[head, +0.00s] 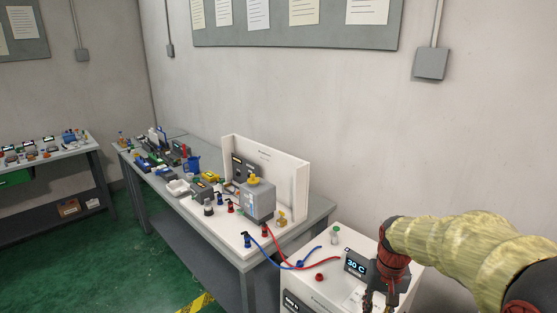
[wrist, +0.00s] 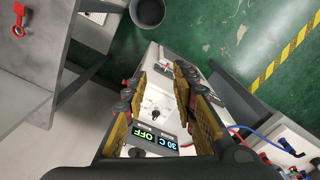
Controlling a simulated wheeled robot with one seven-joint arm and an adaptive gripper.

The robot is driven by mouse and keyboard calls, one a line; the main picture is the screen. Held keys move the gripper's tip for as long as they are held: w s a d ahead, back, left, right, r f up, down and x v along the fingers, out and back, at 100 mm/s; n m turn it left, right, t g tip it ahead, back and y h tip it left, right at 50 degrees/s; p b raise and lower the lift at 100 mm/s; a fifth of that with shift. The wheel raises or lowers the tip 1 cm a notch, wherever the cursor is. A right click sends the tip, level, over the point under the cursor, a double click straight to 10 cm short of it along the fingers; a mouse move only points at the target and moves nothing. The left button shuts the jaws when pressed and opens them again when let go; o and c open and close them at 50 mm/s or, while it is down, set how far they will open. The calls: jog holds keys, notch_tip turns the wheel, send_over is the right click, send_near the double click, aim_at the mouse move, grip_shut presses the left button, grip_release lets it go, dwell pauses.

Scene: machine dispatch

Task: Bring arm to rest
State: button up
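My arm reaches in from the right in the head view, in a yellowish sleeve with dark red and black joints. My gripper (head: 376,294) hangs down at the end of it, in front of a white machine (head: 325,292). In the wrist view my gripper (wrist: 162,75) is open, with its yellow-padded fingers apart and nothing held between them. Beyond the fingers lies the white machine's top (wrist: 154,92), with a small dark part on it. A display (wrist: 160,143) reading "30 C" and "OFF" is on the machine, near the gripper.
A long grey bench (head: 313,216) carries a grey unit (head: 258,201) and several small devices. Red hose (head: 285,262) and blue hose (head: 270,255) run from it to the machine. A grey bin (wrist: 148,12) stands on the green floor. The wall is behind the machine.

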jog(key=s+a+r+n+t+b, duration=0.1)
jog(key=s+a+r+t+b, duration=0.1)
jog(key=s, duration=0.8)
jog(key=s+a+r+n+t+b, duration=0.1)
jog(key=s+a+r+t+b, duration=0.2)
jog(key=s, duration=0.7)
jog(key=shift+s+a+r+n+b, duration=0.2)
jog(key=shift+a+r+n+b, duration=0.15)
jog(key=shift+a+r, duration=0.6)
jog(key=shift+o, duration=0.4)
